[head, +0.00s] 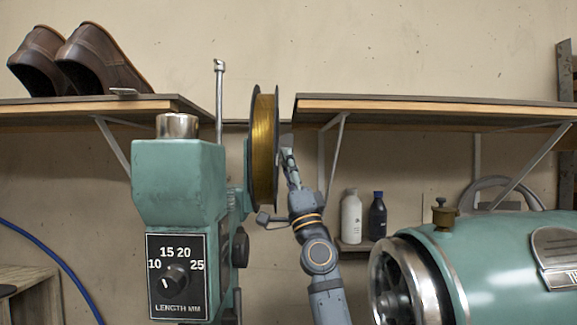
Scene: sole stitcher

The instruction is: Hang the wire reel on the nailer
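The wire reel (264,150), gold wire between two dark flanges, is upright beside the teal nailer (180,185), right of its head. It is seen nearly edge-on, and its left flange overlaps the nailer's side in the picture. I cannot tell whether it sits on a holder. My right gripper (287,146) points up at the reel's right flange, at or very close to it. Its fingers are seen edge-on and partly merge with the flange, so its grip is unclear. My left gripper is out of view.
A shelf (430,99) is on the right, and another with brown shoes (80,60) is on the left. A thin metal post (219,100) rises behind the nailer. Two bottles (351,216) and a teal machine (500,260) are right of my arm.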

